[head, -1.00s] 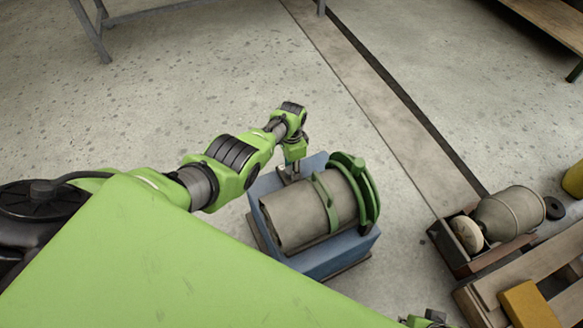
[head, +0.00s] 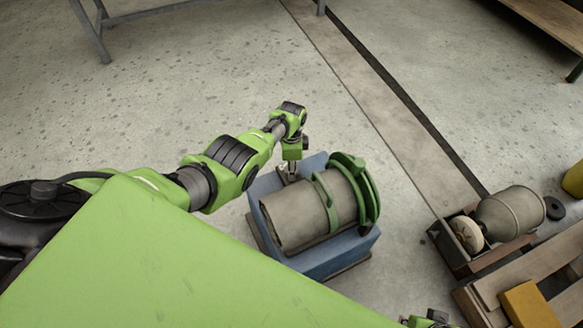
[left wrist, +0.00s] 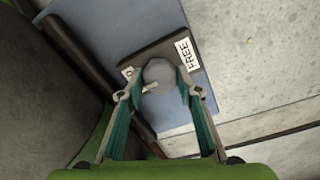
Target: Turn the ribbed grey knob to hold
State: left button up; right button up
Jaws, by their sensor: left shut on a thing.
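The round grey knob (left wrist: 160,75) sits on a dark plate (left wrist: 158,52) in the left wrist view. A white label reading FREE (left wrist: 186,53) is on the plate to the right of the knob. A second label (left wrist: 127,73) to the left is mostly hidden by a finger. A short light mark shows at the knob's lower left edge. My left gripper (left wrist: 160,90) is shut on the knob, one finger on each side. In the head view my left gripper (head: 290,172) points down at the far left side of the blue machine (head: 325,262); the knob is hidden there.
A large grey roll (head: 297,214) with green bands (head: 360,185) lies on the blue machine, close beside my left gripper. A crate with a grey drum (head: 510,214) and a wooden pallet (head: 495,290) stand at the right. The floor behind the machine is clear.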

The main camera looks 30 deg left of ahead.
pick_arm(q)
jog(key=o, duration=1.1)
jog(key=shift+w+r, duration=0.1)
jog(key=shift+r, duration=0.5)
notch_tip(320, 180, up, 11)
jog(key=shift+f, duration=0.15)
